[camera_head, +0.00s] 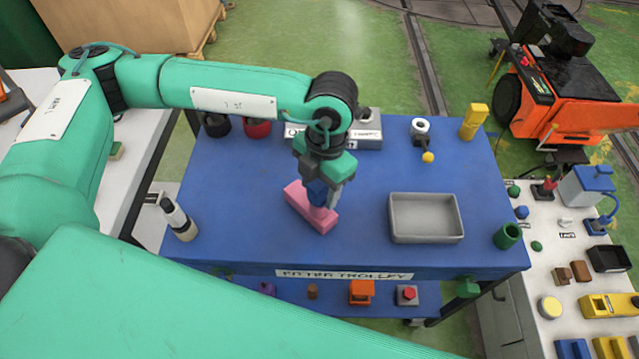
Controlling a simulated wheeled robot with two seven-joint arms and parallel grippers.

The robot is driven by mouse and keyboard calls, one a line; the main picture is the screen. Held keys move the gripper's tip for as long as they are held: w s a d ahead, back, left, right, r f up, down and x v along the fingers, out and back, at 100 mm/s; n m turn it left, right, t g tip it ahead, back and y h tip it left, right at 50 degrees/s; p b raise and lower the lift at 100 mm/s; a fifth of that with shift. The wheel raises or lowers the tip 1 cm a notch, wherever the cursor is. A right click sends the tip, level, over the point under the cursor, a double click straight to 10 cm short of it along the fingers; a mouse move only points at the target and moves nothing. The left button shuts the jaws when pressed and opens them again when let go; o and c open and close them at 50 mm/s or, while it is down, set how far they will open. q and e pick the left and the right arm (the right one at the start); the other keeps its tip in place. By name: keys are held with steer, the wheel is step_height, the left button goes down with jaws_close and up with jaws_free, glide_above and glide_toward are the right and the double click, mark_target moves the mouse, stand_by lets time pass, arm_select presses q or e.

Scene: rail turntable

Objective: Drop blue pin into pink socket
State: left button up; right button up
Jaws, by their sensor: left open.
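The pink socket (312,215) is an oblong block lying slantwise near the middle of the blue trolley top. The blue pin (317,191) is at the upper part of the pink socket, below my gripper's palm. How deep the pin sits in the socket is hidden by the gripper. My left gripper (325,198) points down over the socket, open, with its fingers about the blue pin. Whether a finger touches the pin cannot be told. My right gripper is not in view.
A grey tray (425,239) is on the trolley's right, with a green cup (507,236) beside it. A black-and-white bottle (179,220) stands at left. A yellow block (473,121) and a grey fixture (367,130) are at the back. The top left of the socket is clear.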

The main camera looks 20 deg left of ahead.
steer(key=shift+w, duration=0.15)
arm_select(q)
step_height(320, 180, up, 14)
steer(key=w+b, duration=0.1)
steer(key=b, duration=0.1)
steer(key=shift+w+d, duration=0.25)
steer(key=shift+d, duration=0.15)
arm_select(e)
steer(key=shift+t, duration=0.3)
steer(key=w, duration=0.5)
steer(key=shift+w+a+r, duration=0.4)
arm_select(q)
steer(key=shift+f, duration=0.2)
